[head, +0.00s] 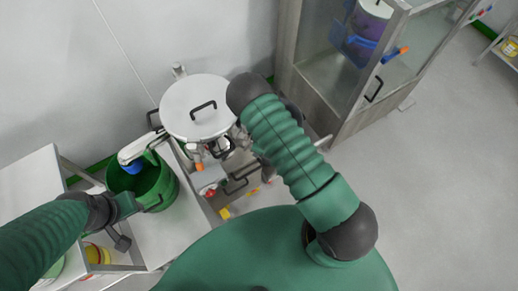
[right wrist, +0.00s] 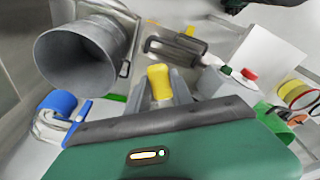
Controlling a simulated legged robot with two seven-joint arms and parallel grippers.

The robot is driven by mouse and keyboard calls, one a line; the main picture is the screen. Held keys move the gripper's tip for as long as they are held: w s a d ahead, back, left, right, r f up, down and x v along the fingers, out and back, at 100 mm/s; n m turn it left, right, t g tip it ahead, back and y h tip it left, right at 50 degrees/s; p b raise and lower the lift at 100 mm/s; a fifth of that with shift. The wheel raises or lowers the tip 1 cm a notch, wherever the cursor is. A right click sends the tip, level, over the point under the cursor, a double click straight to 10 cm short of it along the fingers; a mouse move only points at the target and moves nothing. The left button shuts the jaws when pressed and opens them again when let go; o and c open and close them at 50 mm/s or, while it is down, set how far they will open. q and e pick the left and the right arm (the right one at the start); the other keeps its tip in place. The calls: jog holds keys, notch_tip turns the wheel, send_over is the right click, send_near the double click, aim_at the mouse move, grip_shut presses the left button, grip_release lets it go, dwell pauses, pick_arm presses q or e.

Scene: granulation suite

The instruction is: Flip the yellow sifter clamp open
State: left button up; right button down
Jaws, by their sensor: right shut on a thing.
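The yellow sifter clamp (right wrist: 159,80) shows in the right wrist view, upright between the two grey fingers of my right gripper (right wrist: 163,90), which is shut on it. In the head view my right arm and the sifter hide the clamp and this gripper. The sifter has a round steel lid (head: 187,116) with a black handle. My left gripper (head: 126,220) is in the head view beside the green bucket (head: 165,185); whether its jaws are apart is unclear.
A metal cylinder (right wrist: 75,58) opens towards the right wrist camera. Near it are a black handle (right wrist: 176,47) and a red button (right wrist: 249,74) on a grey box. A glass-fronted cabinet (head: 345,70) stands at the back right. The floor at right is clear.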

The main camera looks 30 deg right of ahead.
jog(key=shift+w+a+r, duration=0.15)
jog(key=shift+w+a, duration=0.1)
jog(key=shift+w, duration=0.1)
jog(key=c, duration=1.5)
grip_release()
jog(key=o, duration=0.4)
jog(key=shift+s, duration=0.1)
jog(key=shift+d+r, duration=0.1)
jog(key=shift+r, duration=0.15)
jog(key=s+r, duration=0.1)
jog(key=r, duration=0.4)
jog(key=d+r+p, duration=0.1)
jog(key=r, duration=0.4)
jog(key=s+r+p, duration=0.1)
jog(key=r, duration=0.4)
jog(key=shift+s+d+r, duration=0.3)
jog(key=shift+d, duration=0.05)
jog(key=shift+c, duration=0.4)
